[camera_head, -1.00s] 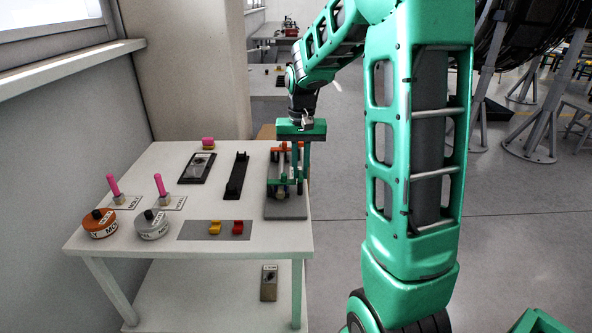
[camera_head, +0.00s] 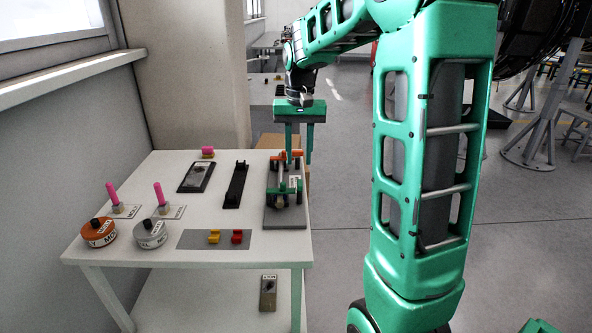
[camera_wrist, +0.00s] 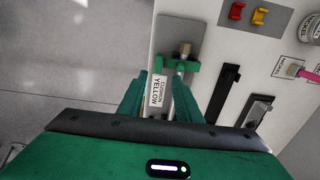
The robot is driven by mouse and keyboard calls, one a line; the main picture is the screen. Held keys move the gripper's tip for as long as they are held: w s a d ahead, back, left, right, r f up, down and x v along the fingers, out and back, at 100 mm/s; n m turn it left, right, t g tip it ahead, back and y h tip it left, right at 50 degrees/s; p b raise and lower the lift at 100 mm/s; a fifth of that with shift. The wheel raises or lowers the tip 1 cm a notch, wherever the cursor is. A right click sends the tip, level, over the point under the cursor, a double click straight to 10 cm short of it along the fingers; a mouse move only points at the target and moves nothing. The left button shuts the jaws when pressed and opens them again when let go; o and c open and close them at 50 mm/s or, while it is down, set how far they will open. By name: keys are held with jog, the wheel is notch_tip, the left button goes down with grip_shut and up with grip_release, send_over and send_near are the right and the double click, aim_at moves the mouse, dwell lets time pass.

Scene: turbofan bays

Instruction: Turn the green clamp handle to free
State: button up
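The green clamp handle (camera_head: 284,190) lies crosswise near the front of a grey fixture plate (camera_head: 285,222) at the table's right edge. In the wrist view the green handle (camera_wrist: 193,67) is beside a brass-coloured post, beyond my fingertips. An orange handle (camera_head: 290,154) is at the back end of the same fixture. My gripper (camera_head: 299,150) points down above the back part of the fixture, fingers apart and apparently empty.
A black rail (camera_head: 236,186) and a black tray (camera_head: 196,177) lie left of the fixture. Yellow and red blocks (camera_head: 237,237) sit on a grey mat. Two pink-topped pegs and two round canisters (camera_head: 150,233) stand at the left. Open floor lies to the right.

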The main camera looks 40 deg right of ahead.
jog(key=shift+r, duration=1.6)
jog(key=s+a+f, duration=0.1)
jog(key=s+f, duration=0.2)
jog(key=s, duration=0.6)
jog(key=s+a+f, duration=0.1)
jog(key=s+f, duration=0.2)
jog(key=s, duration=0.7)
jog(key=s+a+f, duration=0.1)
jog(key=s+f, duration=0.2)
jog(key=s, duration=0.7)
jog(key=shift+a+n, duration=0.2)
jog(key=shift+n, duration=0.1)
jog(key=shift+w+f, duration=0.2)
jog(key=shift+w, duration=0.4)
